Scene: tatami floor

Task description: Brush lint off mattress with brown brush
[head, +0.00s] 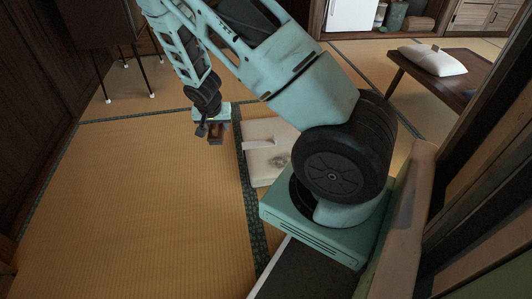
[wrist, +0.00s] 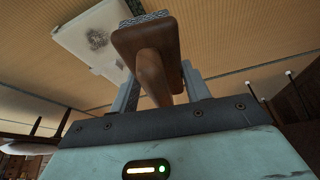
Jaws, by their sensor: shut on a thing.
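My gripper (head: 207,128) is shut on the brown brush (head: 216,136) and holds it above the tatami, left of the mattress. In the wrist view, the brush (wrist: 147,42) sticks out between the two fingers (wrist: 160,88), with a strip of grey bristles at its far end. The pale mattress (head: 257,132) lies on the floor and is partly hidden behind my arm. A dark grey patch of lint (head: 282,160) lies on it. The wrist view also shows the mattress (wrist: 75,22) and the lint (wrist: 98,39), apart from the brush.
A low dark table (head: 465,72) with a white cushion (head: 432,60) stands at the back right. A dark cabinet (head: 95,22) on thin legs stands at the back left. The tatami floor (head: 150,200) is clear at the left and front.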

